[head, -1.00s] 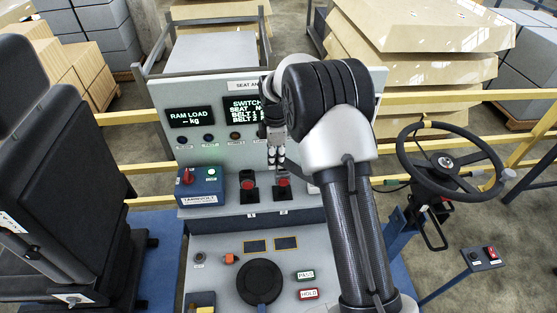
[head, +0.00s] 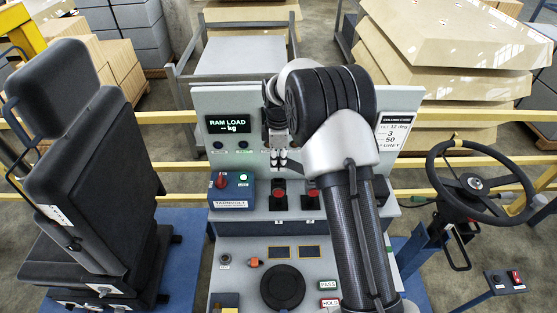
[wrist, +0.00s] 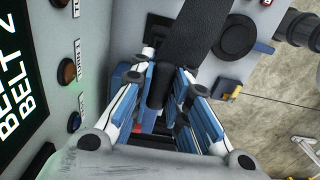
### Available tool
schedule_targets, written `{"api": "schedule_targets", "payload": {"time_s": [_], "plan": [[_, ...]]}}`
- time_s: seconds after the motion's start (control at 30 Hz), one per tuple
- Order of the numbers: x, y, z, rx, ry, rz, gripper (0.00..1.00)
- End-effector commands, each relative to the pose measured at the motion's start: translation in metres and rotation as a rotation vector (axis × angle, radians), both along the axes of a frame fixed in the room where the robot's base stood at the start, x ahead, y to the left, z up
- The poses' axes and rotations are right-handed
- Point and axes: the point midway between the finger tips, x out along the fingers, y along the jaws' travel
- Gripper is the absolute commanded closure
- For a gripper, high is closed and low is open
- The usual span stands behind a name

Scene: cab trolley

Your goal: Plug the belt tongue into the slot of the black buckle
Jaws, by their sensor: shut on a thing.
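My gripper (head: 280,165) is shut on the belt tongue (wrist: 159,86), a dark piece between the blue-and-white fingers in the wrist view. Black belt webbing (wrist: 196,32) runs up from it. The tongue's tip is hidden. Two dark buckles with red tops stand on the console ledge in the head view: a left buckle (head: 279,199) and a right buckle (head: 313,199). In the picture my gripper is above the left buckle, with a visible gap. The slots are too small to make out.
A blue switch box (head: 233,190) stands left of the buckles. The upright panel (head: 213,103) is close behind my gripper. A black seat (head: 92,170) is at left and a steering wheel (head: 470,182) at right. A black round knob (head: 282,287) sits on the lower console.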

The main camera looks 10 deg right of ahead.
Motion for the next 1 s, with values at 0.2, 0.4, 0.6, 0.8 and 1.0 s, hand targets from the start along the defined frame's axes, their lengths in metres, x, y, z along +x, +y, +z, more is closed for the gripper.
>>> {"api": "schedule_targets", "payload": {"time_s": [0.2, 0.4, 0.6, 0.8, 1.0], "plan": [[0.000, 0.000, -0.018, 0.000, 0.001, 0.000, 1.00], [0.000, 0.000, -0.038, 0.000, 0.001, 0.000, 1.00], [0.000, 0.000, -0.051, 0.000, 0.001, 0.000, 1.00], [0.000, 0.000, -0.054, 0.000, 0.000, 0.000, 1.00], [0.000, 0.000, -0.053, 0.000, 0.000, 0.000, 1.00]]}}
